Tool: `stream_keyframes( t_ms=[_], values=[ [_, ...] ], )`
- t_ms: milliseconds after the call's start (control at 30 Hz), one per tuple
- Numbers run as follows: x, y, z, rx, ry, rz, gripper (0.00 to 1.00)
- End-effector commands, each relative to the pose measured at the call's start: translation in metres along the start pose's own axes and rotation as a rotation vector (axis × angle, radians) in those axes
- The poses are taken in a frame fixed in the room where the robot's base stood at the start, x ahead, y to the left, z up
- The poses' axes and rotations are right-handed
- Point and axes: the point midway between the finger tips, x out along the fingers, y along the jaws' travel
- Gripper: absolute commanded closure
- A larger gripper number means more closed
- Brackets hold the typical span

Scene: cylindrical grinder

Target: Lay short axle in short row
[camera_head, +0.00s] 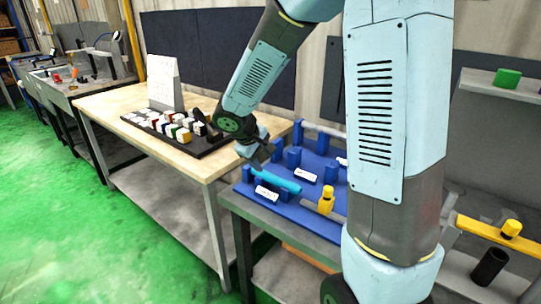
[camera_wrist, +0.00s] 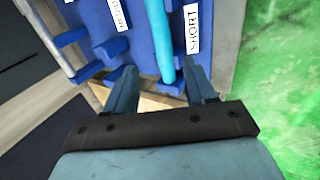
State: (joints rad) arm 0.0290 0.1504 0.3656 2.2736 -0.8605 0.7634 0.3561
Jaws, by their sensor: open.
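The cyan short axle (camera_head: 277,180) lies along the front-left row of a blue rack (camera_head: 290,208). It lies beside a white label, which reads SHORT (camera_wrist: 191,30) in the wrist view. The axle (camera_wrist: 163,45) runs up between blue supports there; whether it is fully seated I cannot tell. My gripper (camera_head: 258,160) is just above the axle's left end in the head view. In the wrist view my gripper (camera_wrist: 161,92) is open, with one finger on each side of the axle's line and a gap on both sides.
Other blue posts and labels stand behind on the rack. A yellow part (camera_head: 326,200) on a grey shaft sits to the right. A wooden table (camera_head: 110,103) with a dark tray of small blocks is at left. A yellow bar (camera_head: 490,232) lies at far right.

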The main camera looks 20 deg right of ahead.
Motion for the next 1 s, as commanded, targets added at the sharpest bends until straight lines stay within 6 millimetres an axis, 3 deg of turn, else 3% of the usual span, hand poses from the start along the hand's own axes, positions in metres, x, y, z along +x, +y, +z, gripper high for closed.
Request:
stream_keyframes(
  t_ms=[167,533,1000],
  values=[
    [-0.022,0.011,0.020,0.061,-0.001,0.003,0.45],
    [-0.095,0.032,0.102,0.315,0.027,-0.048,0.45],
    [-0.170,0.014,0.193,0.605,0.181,-0.220,0.45]
  ],
)
